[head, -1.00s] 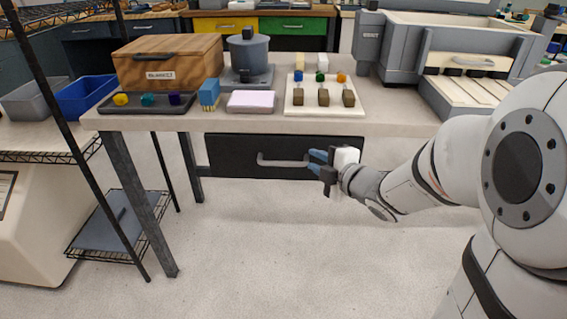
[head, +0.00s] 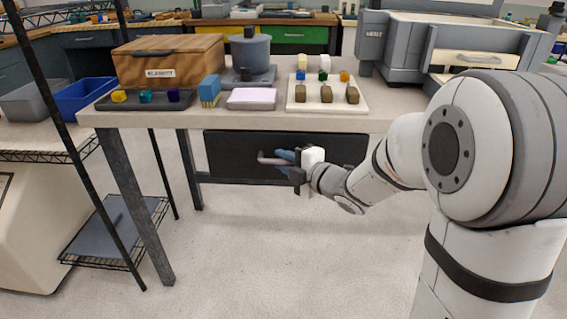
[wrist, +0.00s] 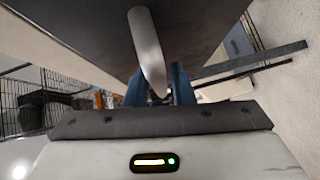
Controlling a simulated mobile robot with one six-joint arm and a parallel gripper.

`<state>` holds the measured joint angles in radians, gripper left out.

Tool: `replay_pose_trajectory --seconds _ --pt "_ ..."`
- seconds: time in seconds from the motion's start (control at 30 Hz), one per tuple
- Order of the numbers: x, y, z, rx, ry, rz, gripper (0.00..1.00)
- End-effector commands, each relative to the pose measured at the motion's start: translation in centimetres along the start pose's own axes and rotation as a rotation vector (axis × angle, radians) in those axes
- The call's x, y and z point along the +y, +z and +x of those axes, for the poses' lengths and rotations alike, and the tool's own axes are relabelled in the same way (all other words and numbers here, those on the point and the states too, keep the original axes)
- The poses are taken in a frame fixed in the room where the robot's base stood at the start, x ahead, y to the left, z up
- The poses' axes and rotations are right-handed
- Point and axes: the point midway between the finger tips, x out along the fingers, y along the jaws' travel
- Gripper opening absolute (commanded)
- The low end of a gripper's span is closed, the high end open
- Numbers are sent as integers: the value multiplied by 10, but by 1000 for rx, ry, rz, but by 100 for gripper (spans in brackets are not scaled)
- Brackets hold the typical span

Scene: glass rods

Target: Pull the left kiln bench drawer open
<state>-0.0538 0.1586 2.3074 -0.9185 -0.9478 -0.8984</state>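The kiln bench drawer (head: 230,150) is a dark panel under the light bench top (head: 225,119). Its front looks flush under the top, so the drawer appears shut. Its grey bar handle (head: 266,158) sticks out near the panel's middle, its right part hidden by my gripper (head: 284,157). In the wrist view the handle (wrist: 147,50) runs down between the blue fingers of my gripper (wrist: 160,88). The fingers stand apart on either side of it; I see no clear grip on it.
A wooden box (head: 170,60), a dark tray (head: 145,105), a grey pot (head: 250,50) and a white board (head: 326,105) with small pieces stand on the bench. A wire rack (head: 115,230) stands at the left. The floor in front is clear.

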Motion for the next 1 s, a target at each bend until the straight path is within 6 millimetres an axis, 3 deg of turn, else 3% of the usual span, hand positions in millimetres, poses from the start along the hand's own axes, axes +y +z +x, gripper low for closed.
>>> replay_pose_trajectory --seconds 0.17,0.43,1.0 --pt "0 0 0 -1 0 0 21" --pt "0 0 -1 -1 0 0 0" --pt "0 2 1 -1 0 0 0"
